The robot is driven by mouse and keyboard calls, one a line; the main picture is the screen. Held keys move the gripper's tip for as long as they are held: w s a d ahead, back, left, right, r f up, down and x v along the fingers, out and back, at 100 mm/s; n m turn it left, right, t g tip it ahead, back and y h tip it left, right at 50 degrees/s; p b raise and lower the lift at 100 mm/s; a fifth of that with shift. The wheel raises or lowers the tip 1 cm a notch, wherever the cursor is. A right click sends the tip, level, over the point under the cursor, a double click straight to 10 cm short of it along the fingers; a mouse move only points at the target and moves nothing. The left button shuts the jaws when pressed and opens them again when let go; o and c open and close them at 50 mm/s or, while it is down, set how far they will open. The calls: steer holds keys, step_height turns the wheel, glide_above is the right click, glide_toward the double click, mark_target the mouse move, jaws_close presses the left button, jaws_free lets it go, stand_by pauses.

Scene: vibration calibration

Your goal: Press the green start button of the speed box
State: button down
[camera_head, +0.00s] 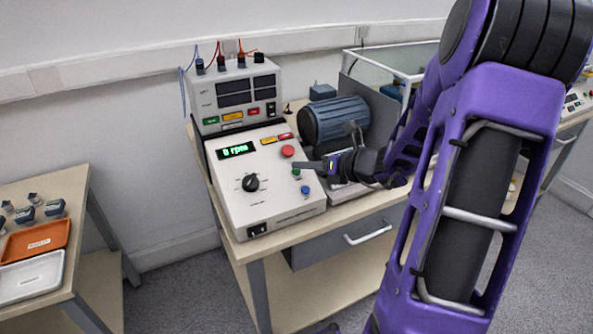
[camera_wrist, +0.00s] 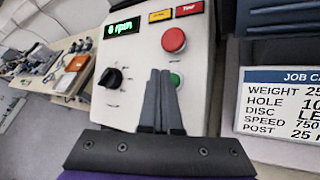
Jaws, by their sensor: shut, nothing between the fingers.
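The speed box (camera_head: 265,190) is a light grey sloped panel on the bench, with a green display reading 0 rpm (camera_head: 236,151), a black knob (camera_head: 250,183) and a red button (camera_head: 287,151). The green start button (camera_wrist: 176,79) shows in the wrist view just below the red button (camera_wrist: 174,40), partly hidden behind my fingers. My gripper (camera_wrist: 160,73) is shut and empty, its fingertips over the panel beside the green button. In the head view, my gripper (camera_head: 298,164) reaches in from the right above the panel; whether it touches is unclear.
A second instrument box (camera_head: 236,95) with cables stands behind. A blue ribbed motor (camera_head: 335,119) sits right of the panel, near my gripper. A side table (camera_head: 75,190) with an orange tray (camera_head: 36,239) and a white tray (camera_head: 30,277) stands at left.

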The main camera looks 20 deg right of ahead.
steer(key=shift+f, duration=0.1)
steer(key=shift+w+f, duration=0.2)
steer(key=shift+f, duration=0.1)
steer(key=shift+w+f, duration=0.15)
steer(key=shift+f, duration=0.2)
stand_by(1.1)
steer(key=shift+s+r+p, duration=0.35)
steer(key=shift+r+p, duration=0.35)
steer(key=r+p, duration=0.1)
steer(key=s+r+p, duration=0.1)
steer(key=r+p, duration=0.1)
steer(key=s+r+p, duration=0.1)
steer(key=shift+r, duration=0.3)
stand_by(0.7)
